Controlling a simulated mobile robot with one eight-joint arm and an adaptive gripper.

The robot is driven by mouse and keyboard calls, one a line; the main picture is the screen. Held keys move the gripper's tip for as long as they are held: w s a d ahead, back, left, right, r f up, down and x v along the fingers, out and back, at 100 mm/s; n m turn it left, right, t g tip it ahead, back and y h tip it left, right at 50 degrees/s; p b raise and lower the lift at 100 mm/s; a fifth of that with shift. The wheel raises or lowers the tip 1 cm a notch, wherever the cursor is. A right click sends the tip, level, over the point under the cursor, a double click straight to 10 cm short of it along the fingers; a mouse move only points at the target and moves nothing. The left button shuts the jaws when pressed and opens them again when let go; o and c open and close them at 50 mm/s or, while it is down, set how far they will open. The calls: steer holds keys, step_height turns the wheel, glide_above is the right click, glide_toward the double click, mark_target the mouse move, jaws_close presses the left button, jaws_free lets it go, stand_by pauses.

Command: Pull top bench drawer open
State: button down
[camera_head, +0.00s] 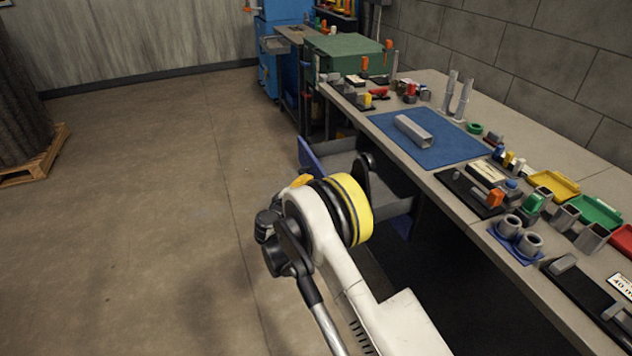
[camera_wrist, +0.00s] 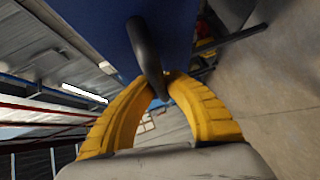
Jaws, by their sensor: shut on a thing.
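The top bench drawer (camera_head: 335,160) stands pulled out from under the workbench (camera_head: 452,205), its grey inside showing. The left end of its blue front panel (camera_head: 307,156) shows past my arm. In the wrist view, the blue drawer front (camera_wrist: 92,18) fills the upper middle, with a dark curved handle (camera_wrist: 143,42) on it. My gripper (camera_wrist: 163,86) has its two yellow fingers shut around the lower part of this handle. In the head view, my wrist and arm hide the handle, most of the front and nearly all of the fingers.
The benchtop holds a blue mat (camera_head: 440,150) with a grey channel piece (camera_head: 413,131), small parts, and yellow, green and red bins at right. A green case (camera_head: 345,55) and blue cabinet (camera_head: 268,55) stand beyond. The floor (camera_head: 150,200) left of the drawer is clear.

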steer(key=shift+a, duration=0.1)
steer(key=c, duration=1.4)
jaws_free()
steer(key=v, duration=1.2)
steer(key=shift+r, duration=0.1)
steer(key=shift+w, duration=0.1)
